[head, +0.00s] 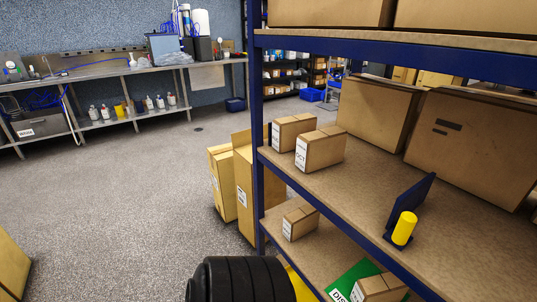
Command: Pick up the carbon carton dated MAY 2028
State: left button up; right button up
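Two small brown cartons with white end labels stand on the middle shelf of the blue rack: a rear one (294,131) and a front one (325,150). A similar carton (301,221) stands on the shelf below. Another (382,288) sits low beside a green sign and is cut off by the bottom edge. The label print is too small to read, so I cannot tell which carton is dated MAY 2028. Neither of my grippers is in view.
The blue rack (256,110) fills the right side, with large cartons (375,110) behind. A blue plate with a yellow cylinder (404,228) stands on its shelf. Tall cartons (222,182) stand beside the rack. A black ribbed object (240,280) is at the bottom. The left floor is mostly clear.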

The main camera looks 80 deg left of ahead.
aim_at(300, 222)
jog(key=u, duration=2.05)
